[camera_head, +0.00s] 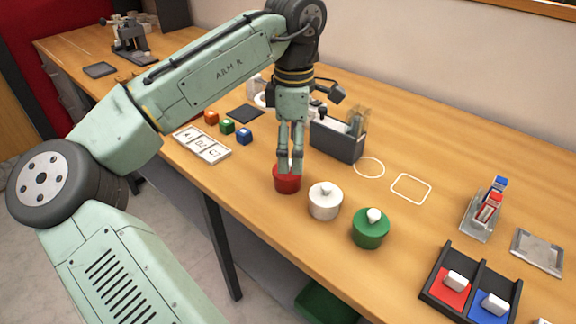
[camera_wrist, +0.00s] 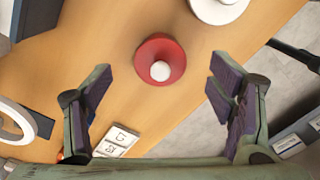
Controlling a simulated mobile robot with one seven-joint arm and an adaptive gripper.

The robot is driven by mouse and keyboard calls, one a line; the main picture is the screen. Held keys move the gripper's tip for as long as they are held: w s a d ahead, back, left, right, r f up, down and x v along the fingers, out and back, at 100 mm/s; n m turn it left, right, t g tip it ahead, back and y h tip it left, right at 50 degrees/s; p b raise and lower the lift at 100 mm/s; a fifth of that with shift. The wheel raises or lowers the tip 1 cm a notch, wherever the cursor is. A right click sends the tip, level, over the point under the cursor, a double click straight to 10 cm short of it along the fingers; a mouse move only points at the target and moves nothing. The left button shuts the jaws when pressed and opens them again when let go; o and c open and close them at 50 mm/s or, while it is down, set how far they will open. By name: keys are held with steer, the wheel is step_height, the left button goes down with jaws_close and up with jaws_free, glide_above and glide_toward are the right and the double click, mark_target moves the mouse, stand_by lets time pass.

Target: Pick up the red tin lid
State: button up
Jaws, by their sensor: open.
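The red tin (camera_head: 287,182) stands on the wooden bench, with its red lid (camera_wrist: 158,47) and pale round knob (camera_wrist: 160,71) seen from above in the wrist view. In the head view the lid is mostly hidden by my fingers. My gripper (camera_head: 290,166) points straight down over the red tin. In the wrist view my gripper (camera_wrist: 159,102) has its two fingers wide apart, with nothing between them. The lid's knob lies ahead of the fingers, roughly midway between them. I see no finger touching the lid.
A white tin (camera_head: 325,203) and a green tin (camera_head: 370,229) stand in a row to the right. A dark grey box (camera_head: 338,138) is behind the red tin. The front bench edge is close.

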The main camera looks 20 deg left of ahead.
mark_target(291, 162)
steer(key=shift+s+a+f+p, duration=0.15)
steer(key=shift+f+p, duration=0.2)
steer(key=shift+f, duration=1.6)
steer(key=shift+c, duration=0.5)
steer(key=c, duration=0.8)
